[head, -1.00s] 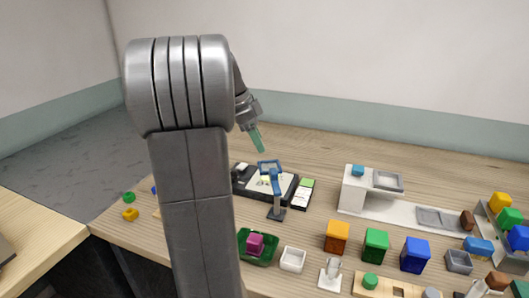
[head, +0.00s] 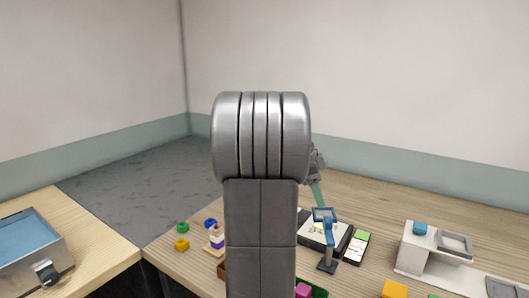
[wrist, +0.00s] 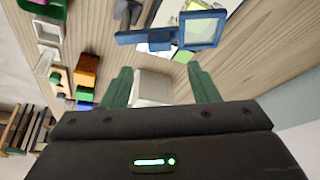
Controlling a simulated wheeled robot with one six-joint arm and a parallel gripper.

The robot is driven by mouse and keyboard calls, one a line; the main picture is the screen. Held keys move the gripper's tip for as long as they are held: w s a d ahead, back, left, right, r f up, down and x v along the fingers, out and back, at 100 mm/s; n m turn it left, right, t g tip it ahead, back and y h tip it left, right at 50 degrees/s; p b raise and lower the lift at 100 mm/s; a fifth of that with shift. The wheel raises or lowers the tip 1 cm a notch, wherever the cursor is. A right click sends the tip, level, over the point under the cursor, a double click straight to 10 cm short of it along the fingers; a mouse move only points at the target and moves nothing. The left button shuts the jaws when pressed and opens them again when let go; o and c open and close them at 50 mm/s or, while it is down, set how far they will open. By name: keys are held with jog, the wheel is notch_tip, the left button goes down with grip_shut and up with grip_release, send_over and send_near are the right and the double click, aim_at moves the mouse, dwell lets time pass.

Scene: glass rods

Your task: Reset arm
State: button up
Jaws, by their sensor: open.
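My gripper (wrist: 160,88) is open in the wrist view, its two green fingers apart with nothing held between them. In the head view my gripper (head: 318,194) shows only in part, as a green finger beside my grey arm, above the table. My arm hides the rest of it. A blue stand with a square frame (head: 325,214) is on the table just below the gripper. The blue frame (wrist: 201,29) also shows ahead of the fingers in the wrist view.
A wooden table (head: 190,267) holds a black tray, a white card (head: 356,247), a white platform (head: 408,257) with a blue block (head: 420,228), and a green tray (head: 318,292). Small blocks (head: 182,244) lie left of my arm. A blue-topped box (head: 35,245) stands on another table.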

aim_at(328, 219)
jog(key=x, duration=0.9)
jog(key=shift+a+r, duration=0.1)
jog(key=shift+r, duration=0.05)
